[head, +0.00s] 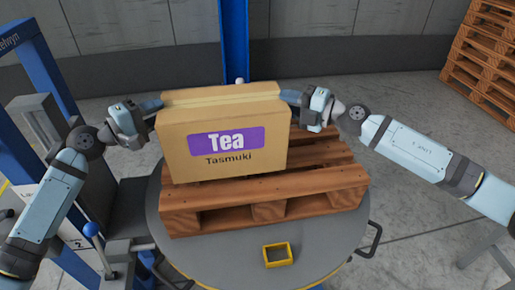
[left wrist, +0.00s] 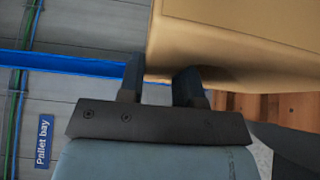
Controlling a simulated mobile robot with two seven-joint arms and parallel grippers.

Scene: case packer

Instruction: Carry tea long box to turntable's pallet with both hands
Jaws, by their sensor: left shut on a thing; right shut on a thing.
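The tea long box (head: 225,160) is a brown carton with a purple "Tea" label. In the head view it appears over the wooden pallet (head: 270,190) on the round grey turntable (head: 190,245). I cannot tell whether its base touches the slats. My left gripper (head: 150,106) is shut on its left upper edge. My right gripper (head: 292,97) is shut on its right upper edge. In the left wrist view the left fingers (left wrist: 162,85) sit at the box's edge (left wrist: 235,45). The box hides part of the pallet.
A small yellow frame (head: 278,254) lies on the turntable's front. A blue post (head: 235,40) stands behind. Stacked pallets (head: 485,60) are at the back right. Open floor shows at right.

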